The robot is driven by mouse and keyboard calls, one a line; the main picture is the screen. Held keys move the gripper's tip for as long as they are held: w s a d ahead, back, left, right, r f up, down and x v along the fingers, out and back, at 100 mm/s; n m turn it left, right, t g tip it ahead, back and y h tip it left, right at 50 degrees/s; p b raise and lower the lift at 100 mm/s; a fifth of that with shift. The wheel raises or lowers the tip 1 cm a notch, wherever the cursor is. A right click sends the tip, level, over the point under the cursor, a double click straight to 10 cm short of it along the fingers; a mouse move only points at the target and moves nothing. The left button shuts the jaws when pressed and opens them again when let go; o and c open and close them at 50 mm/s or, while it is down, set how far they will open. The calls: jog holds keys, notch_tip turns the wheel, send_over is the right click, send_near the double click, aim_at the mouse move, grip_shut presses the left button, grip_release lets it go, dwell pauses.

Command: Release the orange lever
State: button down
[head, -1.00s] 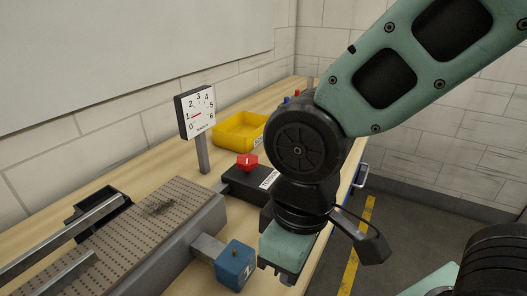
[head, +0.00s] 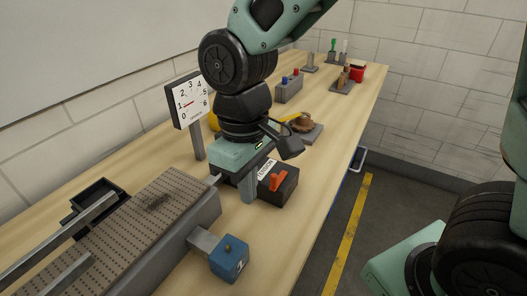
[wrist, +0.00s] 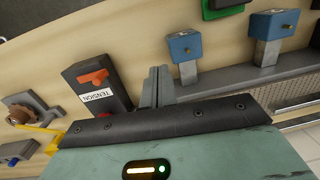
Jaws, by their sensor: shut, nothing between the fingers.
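The orange lever (head: 278,181) sits on top of a black box (head: 276,195) with a white TENSION label. The lever also shows in the wrist view (wrist: 93,77), lying across the box near its end. My gripper (head: 247,196) points down beside the box, on its left in the head view. Its grey fingers are together and empty. In the wrist view the fingers (wrist: 158,86) stand to the right of the box, apart from the lever. A red knob (wrist: 103,115) on the same box is partly hidden behind my gripper body.
A dial gauge (head: 188,100) stands behind the box, its red needle near 1. A perforated plate (head: 150,215) and a blue block (head: 229,259) are at the left and front. Other fixtures stand farther along the bench. The bench right of the box is clear.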

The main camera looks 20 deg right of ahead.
jog(key=w+d+r+p, duration=0.1)
jog(key=w+d+p, duration=0.1)
jog(key=w, duration=0.6)
jog(key=w+d+r+m+g+h+p, duration=0.1)
jog(key=w+p, duration=0.3)
jog(key=w, duration=0.4)
jog(key=shift+w+d+r+m+p, duration=0.2)
jog(key=shift+d+r+m+p, duration=0.15)
jog(key=shift+d, duration=0.5)
jog(key=shift+f, duration=0.1)
jog(key=p, duration=0.3)
send_near(279, 175)
jog(key=a+f, duration=0.2)
jog(key=w+a+f, duration=0.1)
jog(key=a+f, duration=0.2)
jog(key=shift+w+a+f, duration=0.1)
jog(key=shift+w, duration=0.05)
jog(key=shift+s+d+r+p, duration=0.1)
jog(key=shift+s+d+p, duration=0.2)
jog(key=shift+s, duration=0.25)
jog(key=shift+s+d+r+p, duration=0.15)
jog(key=shift+s+d+p, duration=0.1)
jog(key=shift+s+p, duration=0.25)
jog(key=shift+s+d+f, duration=0.2)
jog(key=shift+s+d, duration=0.1)
jog(key=shift+s, duration=0.3)
